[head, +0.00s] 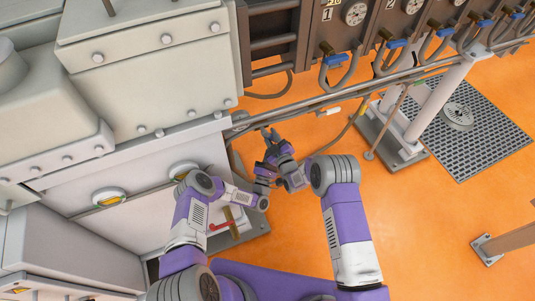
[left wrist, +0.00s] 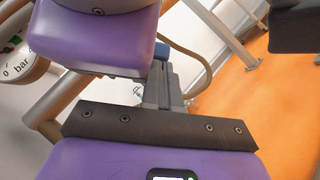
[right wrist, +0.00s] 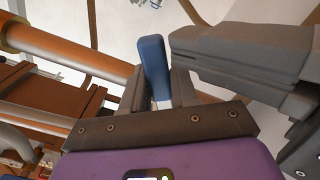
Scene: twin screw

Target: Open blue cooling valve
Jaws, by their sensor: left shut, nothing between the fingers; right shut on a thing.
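A blue valve handle (right wrist: 154,68) sits between the fingers of my right gripper in the right wrist view. My right gripper (right wrist: 158,92) is shut on it. A small blue patch (left wrist: 162,50) shows behind a purple part of my own arm in the left wrist view. My left gripper (left wrist: 160,88) is shut with nothing visible between its fingers, close to the right hand. In the head view the right gripper (head: 270,134) reaches towards the pipes by the grey machine. The held handle and the left fingertips cannot be made out there.
Several blue-handled valves (head: 333,59) hang under gauges on the numbered panel at the upper right. A red handle (head: 220,226) is low beside the grey machine (head: 150,85). A white post (head: 436,98) stands near a floor grate (head: 485,138).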

